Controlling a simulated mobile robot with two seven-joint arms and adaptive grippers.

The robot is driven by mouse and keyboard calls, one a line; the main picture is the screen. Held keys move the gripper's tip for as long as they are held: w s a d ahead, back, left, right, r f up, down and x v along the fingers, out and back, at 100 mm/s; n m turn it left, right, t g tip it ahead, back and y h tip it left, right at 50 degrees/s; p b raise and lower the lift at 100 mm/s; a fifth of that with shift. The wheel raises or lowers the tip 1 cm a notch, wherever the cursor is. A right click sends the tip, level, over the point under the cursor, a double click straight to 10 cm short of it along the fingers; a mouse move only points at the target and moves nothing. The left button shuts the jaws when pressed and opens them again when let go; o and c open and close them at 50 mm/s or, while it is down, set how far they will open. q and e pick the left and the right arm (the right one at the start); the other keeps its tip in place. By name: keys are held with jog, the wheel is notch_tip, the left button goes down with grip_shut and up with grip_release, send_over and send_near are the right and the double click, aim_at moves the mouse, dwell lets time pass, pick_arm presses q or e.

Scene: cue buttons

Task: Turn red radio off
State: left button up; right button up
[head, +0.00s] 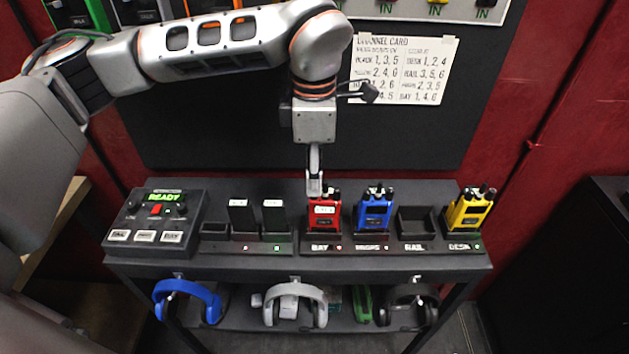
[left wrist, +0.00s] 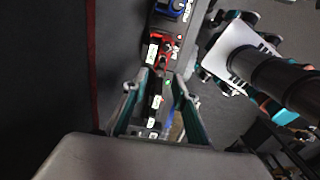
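The red radio (head: 323,217) stands upright in the dock slot labelled BAY, with a white label on its front and knobs on top. It also shows in the left wrist view (left wrist: 167,52), just beyond my fingertips. My left gripper (head: 314,188) points straight down at the top left of the red radio. In the left wrist view its two fingers (left wrist: 162,78) are apart with nothing clearly held between them. I cannot tell whether a fingertip touches the radio. My right gripper is not in view.
A blue radio (head: 374,210) stands right of the red one, then an empty slot (head: 416,223), then a yellow radio (head: 469,209). Two black packs (head: 274,217) stand left of it, beside a control box (head: 156,221) reading READY. Headphones (head: 295,304) hang below. A channel card (head: 402,70) is behind.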

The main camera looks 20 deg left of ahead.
pick_arm(q)
jog(key=shift+f, duration=1.65)
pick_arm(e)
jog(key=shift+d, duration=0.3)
